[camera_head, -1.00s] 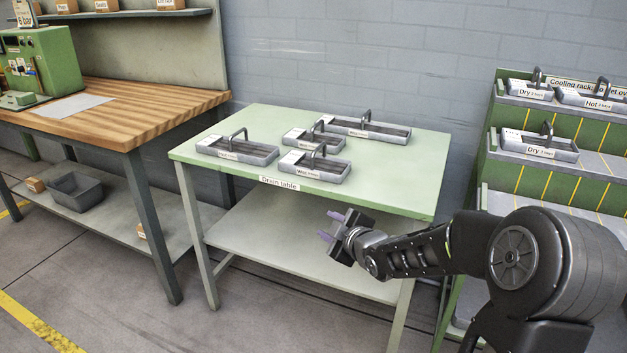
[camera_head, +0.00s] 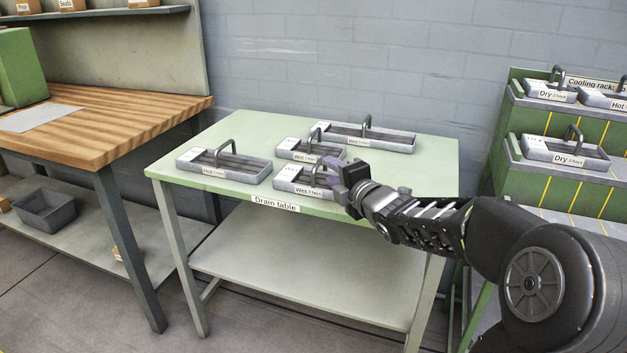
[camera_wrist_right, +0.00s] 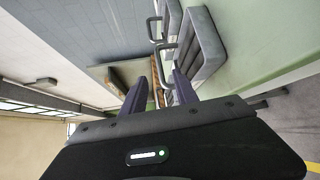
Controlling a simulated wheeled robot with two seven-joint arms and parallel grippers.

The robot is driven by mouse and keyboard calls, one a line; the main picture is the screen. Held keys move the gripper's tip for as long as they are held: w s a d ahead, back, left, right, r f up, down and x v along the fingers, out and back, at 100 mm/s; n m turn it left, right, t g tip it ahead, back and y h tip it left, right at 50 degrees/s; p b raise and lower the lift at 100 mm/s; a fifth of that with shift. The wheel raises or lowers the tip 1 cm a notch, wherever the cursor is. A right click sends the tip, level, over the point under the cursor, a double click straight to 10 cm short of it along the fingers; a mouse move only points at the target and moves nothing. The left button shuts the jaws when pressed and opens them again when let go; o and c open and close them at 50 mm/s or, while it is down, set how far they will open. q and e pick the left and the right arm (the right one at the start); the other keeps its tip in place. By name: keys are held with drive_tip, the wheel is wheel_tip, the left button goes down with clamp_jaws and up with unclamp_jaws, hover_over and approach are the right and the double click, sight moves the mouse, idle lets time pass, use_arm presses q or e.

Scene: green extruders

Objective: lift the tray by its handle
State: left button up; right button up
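A grey tray labelled Wet (camera_head: 290,183) stands at the front of the green drain table (camera_head: 420,190), with an upright arched handle partly hidden by my gripper. My right gripper (camera_head: 331,168) is at this tray's right side, with its purple fingers close to the handle. In the right wrist view, the fingers (camera_wrist_right: 159,80) are apart and a handle (camera_wrist_right: 166,52) shows ahead between them. I cannot tell whether it lies between the fingertips. A Hot tray (camera_head: 215,172), a second Wet tray (camera_head: 290,148) and a long tray (camera_head: 380,142) stand around it. My left gripper is out of view.
A wooden bench (camera_head: 110,130) stands to the left, with a grey bin (camera_head: 45,210) on its lower shelf. A green cooling rack (camera_head: 510,125) with more trays stands to the right. The table's lower shelf (camera_head: 300,265) is clear.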

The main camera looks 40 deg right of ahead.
sight(319, 163)
drive_tip(key=shift+x, duration=1.3)
drive_tip(key=x, duration=0.5)
drive_tip(key=shift+w+d, duration=0.1)
drive_tip(key=shift+c, duration=0.2)
clamp_jaws()
idle(0.8)
